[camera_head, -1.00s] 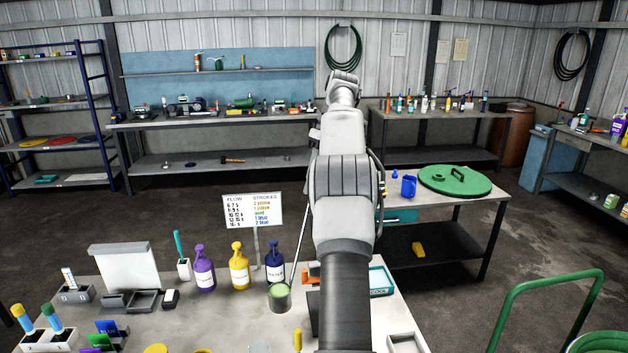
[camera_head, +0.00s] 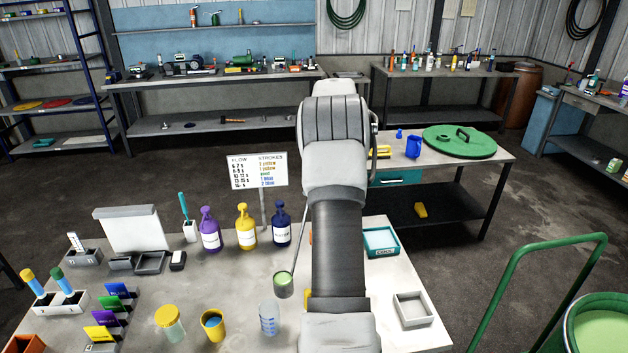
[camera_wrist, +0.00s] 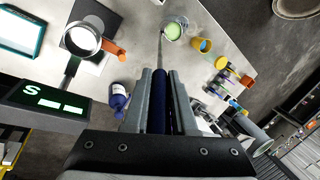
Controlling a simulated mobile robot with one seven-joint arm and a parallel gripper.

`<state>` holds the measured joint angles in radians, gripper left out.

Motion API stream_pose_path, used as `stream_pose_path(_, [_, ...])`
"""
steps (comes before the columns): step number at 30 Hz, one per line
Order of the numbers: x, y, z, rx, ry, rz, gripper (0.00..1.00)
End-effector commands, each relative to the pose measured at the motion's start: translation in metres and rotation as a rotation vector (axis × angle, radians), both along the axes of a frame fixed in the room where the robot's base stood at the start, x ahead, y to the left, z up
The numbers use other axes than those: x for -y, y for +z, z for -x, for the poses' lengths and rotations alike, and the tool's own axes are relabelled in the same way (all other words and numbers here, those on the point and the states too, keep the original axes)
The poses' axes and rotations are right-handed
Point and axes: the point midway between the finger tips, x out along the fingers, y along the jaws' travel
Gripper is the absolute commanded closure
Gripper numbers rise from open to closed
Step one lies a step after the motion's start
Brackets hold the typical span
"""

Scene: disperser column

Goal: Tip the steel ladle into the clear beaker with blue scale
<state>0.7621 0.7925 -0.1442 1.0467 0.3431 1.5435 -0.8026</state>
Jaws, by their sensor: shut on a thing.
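The steel ladle's cup (camera_head: 283,286), with green liquid in it, hangs roughly level over the bench on a thin shaft running up behind my arm. In the wrist view my gripper (camera_wrist: 160,76) is shut on the ladle's dark blue handle (camera_wrist: 160,110), and the green-filled cup (camera_wrist: 174,31) shows beyond the fingertips. The clear beaker with blue scale (camera_head: 269,320) stands upright on the bench, just nearer and slightly left of the cup in the head view. It looks empty. In the head view my arm hides the gripper. In the wrist view I cannot clearly separate beaker from cup.
A yellow cup (camera_head: 213,326) and a yellow-lidded jar (camera_head: 170,322) stand left of the beaker. Purple (camera_head: 209,232), yellow (camera_head: 246,230) and navy (camera_head: 281,228) bottles stand behind. A round metal vessel (camera_wrist: 84,36) and a display unit (camera_wrist: 45,102) show in the wrist view.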

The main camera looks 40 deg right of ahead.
Motion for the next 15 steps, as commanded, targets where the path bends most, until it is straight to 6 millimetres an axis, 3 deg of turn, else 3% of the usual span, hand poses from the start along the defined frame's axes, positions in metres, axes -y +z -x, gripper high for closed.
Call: stream_pose_path(15, [-0.016, 0.003, 0.0, 0.003, 0.0, 0.049, 1.0])
